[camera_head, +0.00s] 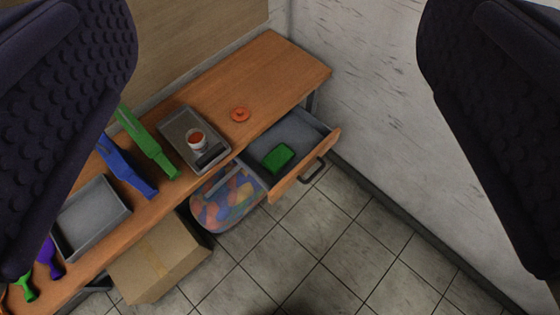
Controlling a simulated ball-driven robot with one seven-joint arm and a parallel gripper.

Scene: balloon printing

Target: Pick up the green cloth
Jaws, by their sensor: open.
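The green cloth (278,158) is a small folded dark-green block. It lies inside the open drawer (315,165) under the right end of the wooden table, on the drawer's grey floor. My gripper (285,150) is open and empty, with one dark textured finger at the left edge and one at the right edge. The cloth shows between the fingers, well beyond them and apart from them.
The wooden table (290,70) bears a grey tray (172,121) with a white cup, an empty grey tray (90,213), a red ring-like thing (240,114) and several coloured tools. Below are a cardboard box (158,262) and a balloon-filled bag (227,200). Tiled floor is clear; a wall stands right.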

